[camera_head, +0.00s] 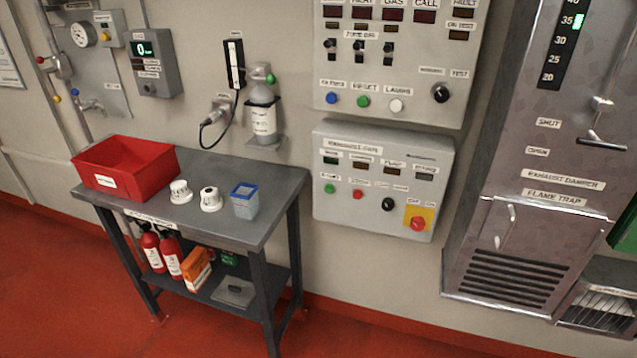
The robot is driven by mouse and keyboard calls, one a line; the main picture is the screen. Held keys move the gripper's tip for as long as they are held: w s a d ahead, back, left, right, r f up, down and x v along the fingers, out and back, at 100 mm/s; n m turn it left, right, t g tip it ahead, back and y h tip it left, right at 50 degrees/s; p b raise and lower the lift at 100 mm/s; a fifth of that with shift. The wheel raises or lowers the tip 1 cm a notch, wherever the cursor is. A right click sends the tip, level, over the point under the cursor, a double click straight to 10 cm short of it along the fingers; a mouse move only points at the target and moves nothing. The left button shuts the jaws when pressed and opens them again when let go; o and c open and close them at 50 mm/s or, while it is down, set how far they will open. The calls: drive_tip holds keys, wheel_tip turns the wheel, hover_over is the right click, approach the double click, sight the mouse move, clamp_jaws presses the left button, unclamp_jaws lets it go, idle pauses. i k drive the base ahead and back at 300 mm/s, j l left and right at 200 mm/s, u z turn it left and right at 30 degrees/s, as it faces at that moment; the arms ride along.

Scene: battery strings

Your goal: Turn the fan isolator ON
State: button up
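The exhaust fan panel (330,213) is a pale grey box on the wall, right of the middle of the head view. At its lower right is a red rotary isolator knob (417,223) on a yellow square plate (429,213). The small labels by the knob are too blurred to read surely, so I cannot tell its setting. To its left on the same panel are a black knob (388,204), a red button (358,194) and a green button (329,188). A row of small indicator windows sits above them. My gripper is not in view.
A larger alarm panel (415,105) hangs above the fan panel. A metal exhaust damper cabinet (545,150) stands to the right. A grey table (250,230) at left holds a red bin (125,167), detectors and a blue-rimmed cup (244,203). The wall below the fan panel is clear.

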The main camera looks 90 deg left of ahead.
sight(417, 224)
drive_tip(key=u, duration=2.8)
